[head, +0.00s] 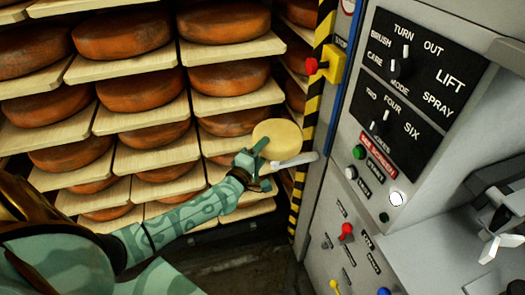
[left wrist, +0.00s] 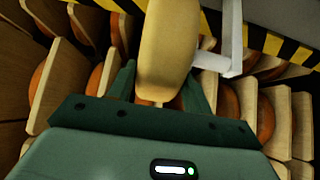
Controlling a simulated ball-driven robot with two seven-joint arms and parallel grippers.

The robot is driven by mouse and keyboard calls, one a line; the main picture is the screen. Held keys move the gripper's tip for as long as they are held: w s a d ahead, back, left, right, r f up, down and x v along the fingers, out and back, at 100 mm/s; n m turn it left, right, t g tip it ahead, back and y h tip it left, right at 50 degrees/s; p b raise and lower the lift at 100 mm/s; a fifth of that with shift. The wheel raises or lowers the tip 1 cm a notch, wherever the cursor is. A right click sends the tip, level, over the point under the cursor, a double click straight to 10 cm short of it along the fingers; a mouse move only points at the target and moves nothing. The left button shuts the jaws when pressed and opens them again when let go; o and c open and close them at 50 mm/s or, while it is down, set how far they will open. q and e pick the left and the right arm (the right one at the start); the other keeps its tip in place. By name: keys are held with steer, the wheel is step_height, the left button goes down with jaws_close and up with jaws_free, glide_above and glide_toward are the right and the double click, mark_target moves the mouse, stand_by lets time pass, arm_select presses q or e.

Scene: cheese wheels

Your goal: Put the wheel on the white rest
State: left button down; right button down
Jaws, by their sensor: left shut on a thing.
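A pale yellow cheese wheel (head: 278,139) is held upright by my left gripper (head: 262,157), in front of the shelves at mid picture. In the left wrist view the wheel (left wrist: 164,48) stands edge-on between the two green fingers, which are shut on it. The white rest (head: 294,160) is a short white arm jutting left from the machine, just below the wheel's lower right edge. In the left wrist view the rest (left wrist: 231,42) is right of the wheel, close to it; I cannot tell whether they touch. My right gripper is not in view.
Wooden shelves (head: 125,66) with several orange-brown wheels fill the left and back. A grey machine (head: 335,190) with knobs, buttons and a yellow box with a red button (head: 325,66) stands at the right. A yellow-black striped post (head: 308,120) runs behind the rest.

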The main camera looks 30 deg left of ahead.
arm_select(q)
steer(key=c, duration=0.6)
jaws_free()
steer(key=shift+f, duration=0.15)
steer(key=shift+c, duration=0.2)
steer(key=shift+s, duration=0.1)
